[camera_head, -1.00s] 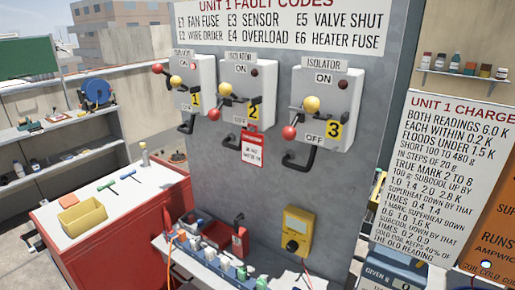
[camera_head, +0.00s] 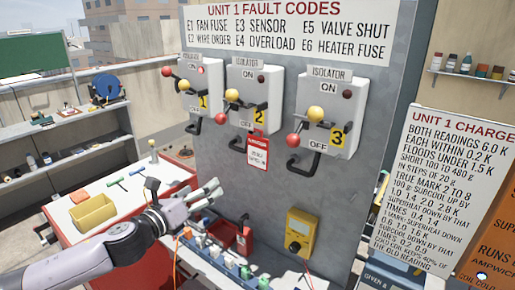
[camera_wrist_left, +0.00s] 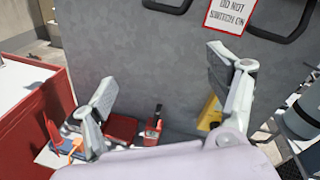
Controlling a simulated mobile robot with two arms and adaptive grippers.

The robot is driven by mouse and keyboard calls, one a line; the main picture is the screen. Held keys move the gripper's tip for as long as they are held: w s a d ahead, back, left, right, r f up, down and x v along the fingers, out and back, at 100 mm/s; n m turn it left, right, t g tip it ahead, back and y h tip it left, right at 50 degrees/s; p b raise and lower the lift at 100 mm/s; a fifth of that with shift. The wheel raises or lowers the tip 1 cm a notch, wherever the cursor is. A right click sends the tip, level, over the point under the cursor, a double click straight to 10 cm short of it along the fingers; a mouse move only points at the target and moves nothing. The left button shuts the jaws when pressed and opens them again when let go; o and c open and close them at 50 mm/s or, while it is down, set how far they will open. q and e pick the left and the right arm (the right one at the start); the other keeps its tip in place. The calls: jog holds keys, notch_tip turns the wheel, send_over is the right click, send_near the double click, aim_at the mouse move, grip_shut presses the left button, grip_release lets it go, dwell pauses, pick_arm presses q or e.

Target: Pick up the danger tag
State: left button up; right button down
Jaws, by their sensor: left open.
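The danger tag (camera_head: 257,152) is a red and white card hanging under isolator 2 (camera_head: 245,98) on the grey panel in the head view. It also shows at the top of the left wrist view (camera_wrist_left: 228,13), reading "DO NOT SWITCH ON". My left gripper (camera_head: 214,193) is open and empty, below and to the left of the tag and apart from it. In the left wrist view its two fingers (camera_wrist_left: 165,90) are spread wide, with the tag beyond and above them. My right gripper is not in view.
Isolator 1 (camera_head: 197,88) and isolator 3 (camera_head: 326,112) flank the middle one, with protruding handles. Below are a yellow meter (camera_head: 300,234), a red lock-like item (camera_head: 244,238) and a shelf of small items. A red cabinet with a yellow bin (camera_head: 92,213) stands left.

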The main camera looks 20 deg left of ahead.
pick_arm(q)
jog(key=s+d+r+m+h, duration=0.3)
jog(key=s+d+r+m, duration=0.25)
jog(key=r, duration=0.25)
jog(key=p, duration=0.7)
send_near(257, 149)
jog(key=shift+m, duration=0.45)
jog(key=x, duration=0.4)
jog(key=shift+w+d+r, duration=0.1)
jog(key=shift+w+r, duration=0.05)
jog(key=shift+r, duration=0.1)
jog(key=shift+w+d+f+p, duration=0.1)
jog(key=shift+w+d+p, duration=0.05)
jog(key=shift+w+p, duration=0.25)
jog(key=shift+w+d, duration=0.1)
jog(key=shift+w, duration=0.15)
jog(key=p+x, duration=0.3)
jog(key=x, duration=0.1)
jog(key=shift+w+d+f, duration=0.1)
jog(key=shift+w, duration=0.25)
jog(key=shift+s, duration=0.1)
